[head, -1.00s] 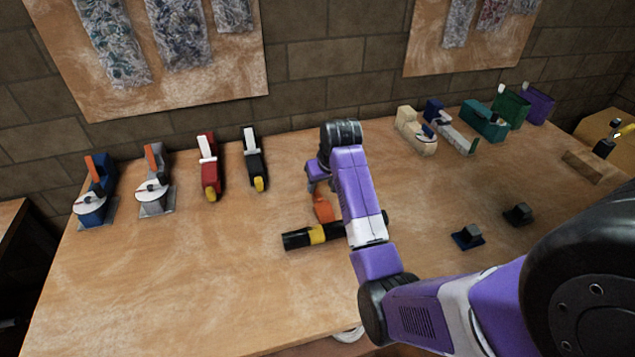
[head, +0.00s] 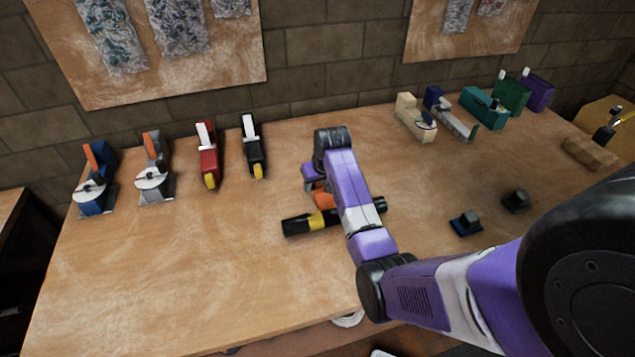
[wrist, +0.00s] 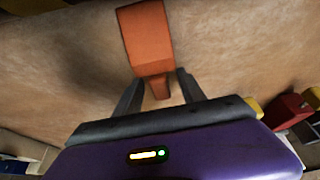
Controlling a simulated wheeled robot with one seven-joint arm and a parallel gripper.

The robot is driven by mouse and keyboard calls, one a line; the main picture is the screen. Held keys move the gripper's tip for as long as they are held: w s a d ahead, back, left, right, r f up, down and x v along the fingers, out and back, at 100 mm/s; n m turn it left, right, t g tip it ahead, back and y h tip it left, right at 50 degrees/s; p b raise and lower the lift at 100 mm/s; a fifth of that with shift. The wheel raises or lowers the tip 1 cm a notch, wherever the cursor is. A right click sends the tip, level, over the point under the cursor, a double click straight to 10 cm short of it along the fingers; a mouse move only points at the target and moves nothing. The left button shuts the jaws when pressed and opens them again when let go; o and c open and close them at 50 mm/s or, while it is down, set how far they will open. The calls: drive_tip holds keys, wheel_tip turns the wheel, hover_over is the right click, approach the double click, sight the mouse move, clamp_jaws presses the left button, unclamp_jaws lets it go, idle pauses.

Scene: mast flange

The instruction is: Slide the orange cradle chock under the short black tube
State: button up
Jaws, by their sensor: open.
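The black tube (head: 297,226) with a yellow band lies on the table in the head view, its middle right part hidden behind my arm. The orange cradle chock (head: 324,199) is just behind the tube, partly covered by my arm; I cannot tell whether they touch. In the wrist view the chock (wrist: 148,40) runs up from between my fingers. My gripper (wrist: 158,82) is open, one finger on each side of the chock's narrow near end, with gaps visible. In the head view its fingertips are hidden.
Red (head: 208,160) and black (head: 253,150) tools stand at the back, left of my arm. Two small dark blocks (head: 466,223) (head: 516,201) sit to the right. The table's front left is clear.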

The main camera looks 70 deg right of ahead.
sight(324, 200)
clamp_jaws()
drive_tip(key=shift+s+a+r+p, duration=0.1)
drive_tip(key=shift+s+a+p, duration=0.7)
drive_tip(key=shift+p, duration=0.25)
drive_tip(key=shift+s+a, duration=0.15)
drive_tip(key=shift+a, duration=0.15)
unclamp_jaws()
drive_tip(key=shift+v, duration=3.85)
